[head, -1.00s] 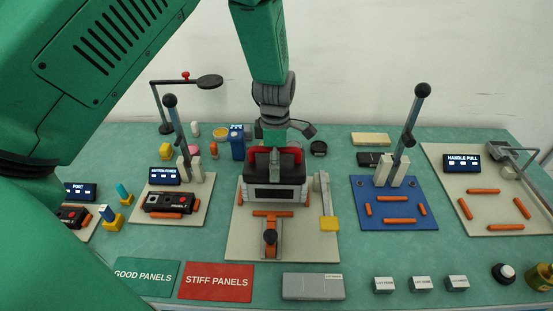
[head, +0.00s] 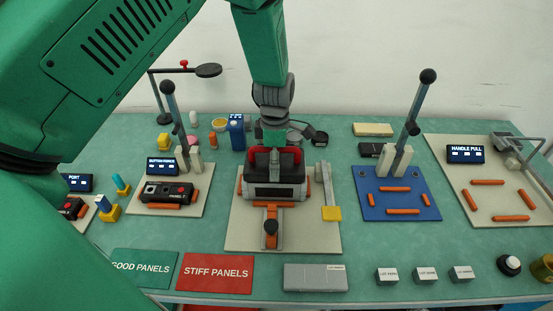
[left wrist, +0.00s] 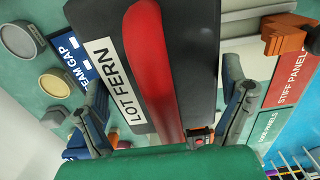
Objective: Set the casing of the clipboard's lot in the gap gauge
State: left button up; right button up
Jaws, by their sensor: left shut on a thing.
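A dark casing (head: 276,191) with a red handle and a light front strip is at the gap gauge (head: 240,235), a beige plate with orange supports. In the left wrist view the casing (left wrist: 195,60) bears a white label reading LOT FERN, beside its red handle (left wrist: 155,70). My left gripper (head: 273,143) comes down from above and is shut on the casing. The casing looks level, low over or between the orange supports; I cannot tell whether it rests on them. A black-knobbed orange clamp (head: 271,232) stands in front. My right gripper is not in view. I cannot make out the clipboard.
A blue lever station (head: 370,207) and Handle Pull station (head: 490,225) lie to the right. A grey box (head: 315,278), several lot blocks (head: 426,275) and red Stiff Panels mat (head: 215,272) line the front.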

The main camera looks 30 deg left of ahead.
pick_arm(q)
jog(key=shift+a, duration=0.25)
jog(key=shift+d+p, duration=0.2)
jog(key=shift+p, duration=0.1)
jog(key=shift+p, duration=0.35)
dwell(0.7)
jog(key=o, duration=1.4)
jog(key=shift+s, duration=0.1)
notch_tip(320, 180, up, 12)
